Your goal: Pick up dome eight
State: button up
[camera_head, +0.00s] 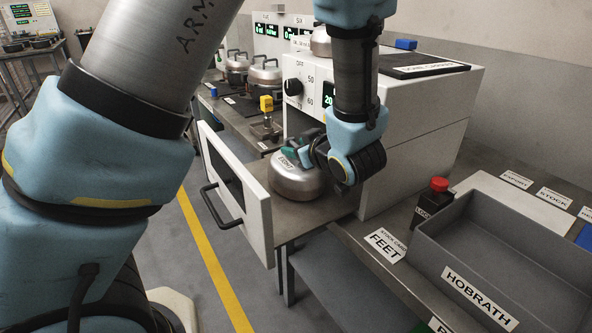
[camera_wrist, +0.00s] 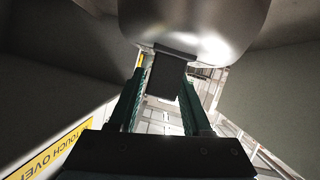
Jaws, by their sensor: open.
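Dome eight (camera_head: 298,184) is a squat silver metal dome with an "EIGHT" label on top. In the wrist view the dome (camera_wrist: 195,22) fills the top middle. My gripper (camera_head: 300,152) is at the top of the dome, coming from the right. In the wrist view its two green fingers (camera_wrist: 162,82) stand apart on either side of the dome's dark handle (camera_wrist: 166,72). Gaps show beside the handle, so the fingers do not appear closed on it. The handle is mostly hidden in the head view.
The white oven (camera_head: 415,125) stands right behind my gripper, and its open door (camera_head: 234,195) stands in front. More domes (camera_head: 265,75) sit on the bench behind.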

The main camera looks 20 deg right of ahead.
grip_shut()
dwell(0.3)
dwell(1.1)
